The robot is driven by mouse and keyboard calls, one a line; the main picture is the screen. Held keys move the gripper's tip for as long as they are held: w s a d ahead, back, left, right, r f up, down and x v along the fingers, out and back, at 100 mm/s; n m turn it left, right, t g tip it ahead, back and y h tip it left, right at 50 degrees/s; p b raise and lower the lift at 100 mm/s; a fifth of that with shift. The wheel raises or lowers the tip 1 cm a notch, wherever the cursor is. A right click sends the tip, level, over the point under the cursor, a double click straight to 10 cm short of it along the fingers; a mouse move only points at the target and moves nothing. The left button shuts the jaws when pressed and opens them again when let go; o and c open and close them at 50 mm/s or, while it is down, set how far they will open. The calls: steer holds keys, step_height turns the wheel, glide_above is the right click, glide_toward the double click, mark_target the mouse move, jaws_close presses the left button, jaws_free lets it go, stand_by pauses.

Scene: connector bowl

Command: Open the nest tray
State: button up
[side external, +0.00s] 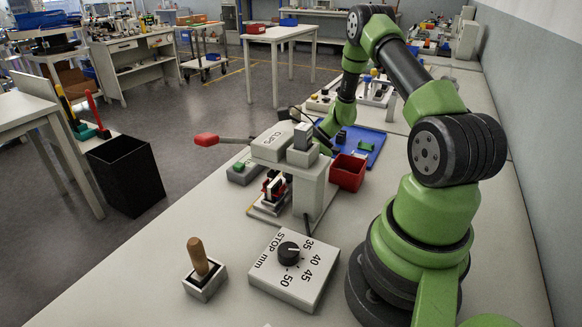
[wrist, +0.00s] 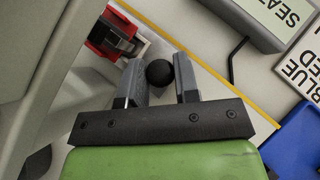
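The nest tray (side external: 262,212) is a light plate low in the press (side external: 312,185), with a red and black nest (side external: 273,186) above it. In the wrist view the red and black nest (wrist: 112,38) shows at upper left, beside the press body. A round black knob (wrist: 158,72) lies between the fingertips of my gripper (wrist: 160,78). The fingers are apart, one on each side of the knob; I cannot tell whether they touch it. In the side view the press hides my fingertips and the knob.
A red bin (side external: 347,172) and a blue tray (side external: 360,146) stand behind the press. The press has a red-tipped lever (side external: 207,140) at left. A stop dial box (side external: 293,270) and a wooden-handled stamp (side external: 198,260) sit in front. Grey labelled blocks (wrist: 265,20) lie at upper right.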

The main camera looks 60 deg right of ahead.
steer(key=d, duration=1.2)
steer(key=shift+w, duration=0.25)
jaws_close()
steer(key=shift+s+d, duration=0.1)
steer(key=shift+d, duration=0.7)
steer(key=shift+r, duration=0.1)
steer(key=o, duration=1)
jaws_free()
steer(key=shift+s, duration=0.1)
steer(key=shift+c, duration=0.2)
steer(key=v, duration=0.5)
steer(key=shift+d+r, duration=0.1)
steer(key=shift+r, duration=0.3)
step_height(320, 180, up, 6)
steer(key=shift+r, duration=0.15)
